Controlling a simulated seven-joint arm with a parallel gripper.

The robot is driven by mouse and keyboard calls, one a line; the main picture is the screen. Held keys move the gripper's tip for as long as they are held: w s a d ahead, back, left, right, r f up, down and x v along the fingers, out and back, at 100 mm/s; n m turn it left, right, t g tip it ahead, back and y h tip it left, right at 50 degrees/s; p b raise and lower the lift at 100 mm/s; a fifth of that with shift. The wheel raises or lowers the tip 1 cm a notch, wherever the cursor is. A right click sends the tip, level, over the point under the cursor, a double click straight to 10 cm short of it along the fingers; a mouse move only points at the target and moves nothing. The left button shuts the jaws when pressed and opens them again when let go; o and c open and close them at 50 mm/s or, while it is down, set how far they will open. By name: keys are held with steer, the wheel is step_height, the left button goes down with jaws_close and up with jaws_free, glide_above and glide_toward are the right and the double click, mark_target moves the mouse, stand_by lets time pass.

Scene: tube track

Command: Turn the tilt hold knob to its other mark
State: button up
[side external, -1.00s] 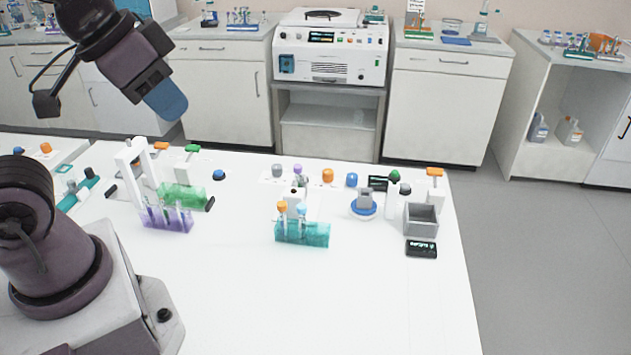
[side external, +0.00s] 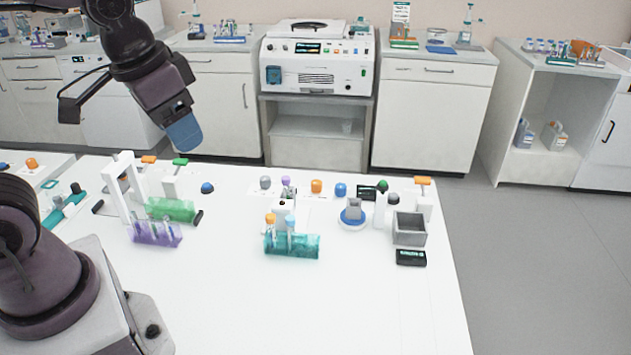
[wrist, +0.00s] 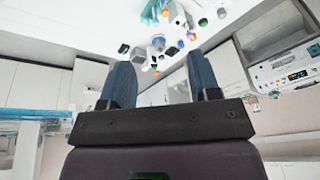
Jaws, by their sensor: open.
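My gripper (side external: 183,132) hangs above the back left of the white table, well clear of everything on it. In the wrist view its two blue fingers (wrist: 160,78) stand apart with nothing between them. Several small round knobs or caps stand along the back of the table: a grey one (side external: 265,182), an orange one (side external: 316,186), a blue one (side external: 341,190) and another blue one (side external: 207,188) farther left. Labels and marks are too small to read, so I cannot tell which is the tilt hold knob.
A purple tube rack (side external: 157,233), a green rack (side external: 172,210) and a white arch (side external: 119,187) stand at the left. A teal rack (side external: 292,246) is in the middle. A grey open box (side external: 409,230) and a black device (side external: 411,258) are at the right. The table's front is clear.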

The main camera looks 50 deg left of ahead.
steer(key=w+a+f+m+y, duration=0.4)
steer(key=w+a+m+y, duration=0.15)
steer(key=w+a, duration=0.8)
steer(key=m+t+h, duration=0.3)
steer(key=m+h, duration=0.3)
steer(key=m, duration=2.2)
glide_above(316, 182)
steer(key=s+a, duration=0.3)
steer(key=s, duration=0.1)
step_height(316, 182, down, 15)
steer(key=w+d+f+m, duration=0.1)
steer(key=f, duration=0.3)
steer(key=w+d+f+m+g, duration=0.1)
steer(key=f+m, duration=0.1)
steer(key=f, duration=0.2)
steer(key=w+d+f+m+h, duration=0.1)
steer(key=w+f+m, duration=0.1)
steer(key=f, duration=0.2)
steer(key=shift+g, duration=0.4)
steer(key=shift+r, duration=0.1)
steer(key=c, duration=0.9)
